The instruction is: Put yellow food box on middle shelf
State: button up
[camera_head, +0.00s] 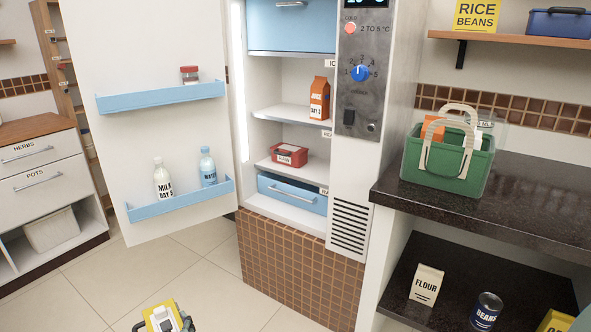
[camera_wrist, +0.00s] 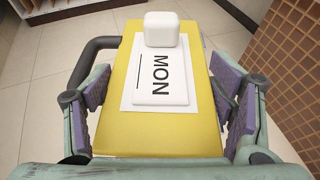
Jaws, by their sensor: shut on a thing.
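The yellow food box (camera_wrist: 118,128) is between the purple-padded fingers of my gripper (camera_wrist: 165,98), which is shut on it. It has a white label reading MON and a small white block on its top face. In the head view the yellow box (camera_head: 158,318) shows low at the bottom edge, above the floor, in front of the open fridge. The fridge's upper shelf (camera_head: 280,111) holds an orange carton (camera_head: 319,98). The middle shelf (camera_head: 264,164) holds a red box (camera_head: 289,155) and has bare room at its left. Below it is a blue drawer (camera_head: 292,193).
The open fridge door (camera_head: 150,60) stands at the left with bottles in its racks. A dark counter (camera_head: 520,200) at the right bears a green basket (camera_head: 425,170). A flour bag (camera_head: 426,284) and a can (camera_head: 486,311) stand beneath. Tiled floor (camera_head: 195,260) is clear.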

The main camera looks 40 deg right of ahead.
aim_at(286, 112)
jog(key=i+j+z, duration=0.2)
jog(key=z, duration=0.15)
jog(key=i+j+z, duration=0.35)
